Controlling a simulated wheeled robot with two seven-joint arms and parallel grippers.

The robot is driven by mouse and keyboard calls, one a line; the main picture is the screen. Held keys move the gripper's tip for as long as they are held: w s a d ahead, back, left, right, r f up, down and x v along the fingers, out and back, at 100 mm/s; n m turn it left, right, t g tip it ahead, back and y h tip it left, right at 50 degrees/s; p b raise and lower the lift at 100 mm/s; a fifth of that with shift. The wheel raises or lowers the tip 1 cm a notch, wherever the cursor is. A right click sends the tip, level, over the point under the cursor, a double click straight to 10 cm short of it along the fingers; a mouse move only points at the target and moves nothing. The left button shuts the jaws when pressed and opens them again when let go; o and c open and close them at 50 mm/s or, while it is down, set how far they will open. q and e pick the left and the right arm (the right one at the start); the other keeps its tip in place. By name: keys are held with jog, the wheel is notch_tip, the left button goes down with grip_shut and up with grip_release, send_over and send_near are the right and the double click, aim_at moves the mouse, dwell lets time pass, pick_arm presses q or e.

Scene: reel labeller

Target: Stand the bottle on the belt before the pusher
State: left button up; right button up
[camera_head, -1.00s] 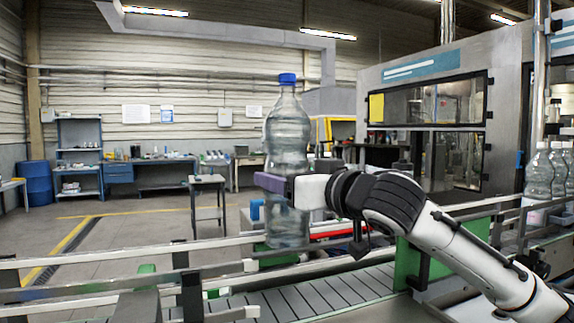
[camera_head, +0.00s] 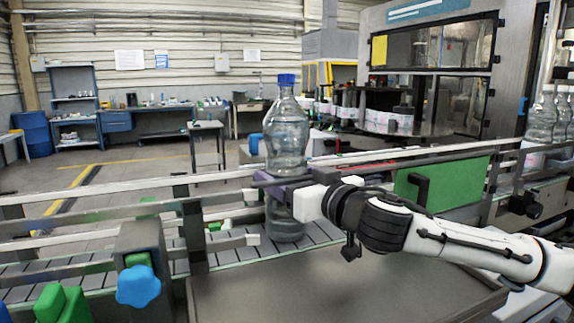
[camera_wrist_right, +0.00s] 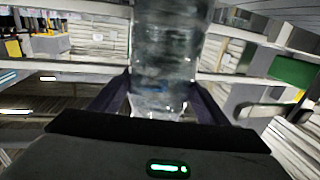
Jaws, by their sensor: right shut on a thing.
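A clear plastic bottle with a blue cap (camera_head: 286,130) is upright in the middle of the head view. My right gripper (camera_head: 275,186) is shut around its lower half. The right wrist view also shows the bottle (camera_wrist_right: 168,60) between the two dark fingers. The bottle's base appears at or just above the slatted conveyor belt (camera_head: 240,252); I cannot tell whether it touches. I cannot make out a pusher for certain. My left gripper is not in view.
Metal guide rails (camera_head: 100,232) run along the belt. A blue star-shaped knob (camera_head: 138,287) and a green block (camera_head: 62,303) are at front left. A green panel (camera_head: 440,186) is on the right. Other bottles (camera_head: 541,118) stand at the far right.

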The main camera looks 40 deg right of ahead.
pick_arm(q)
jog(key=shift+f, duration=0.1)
pick_arm(e)
jog(key=shift+r, duration=0.3)
jog(key=o, duration=1.7)
jog(key=shift+f, duration=0.4)
jog(key=o, duration=0.4)
jog(key=shift+s, duration=0.1)
jog(key=shift+r, duration=0.2)
jog(key=shift+s+f, duration=0.15)
jog(key=shift+s, duration=0.05)
pick_arm(q)
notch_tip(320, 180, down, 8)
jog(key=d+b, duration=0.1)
jog(key=b, duration=1)
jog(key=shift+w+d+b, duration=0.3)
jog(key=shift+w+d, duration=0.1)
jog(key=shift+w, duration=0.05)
pick_arm(e)
jog(key=s, duration=1.1)
jog(key=shift+s+a, duration=0.3)
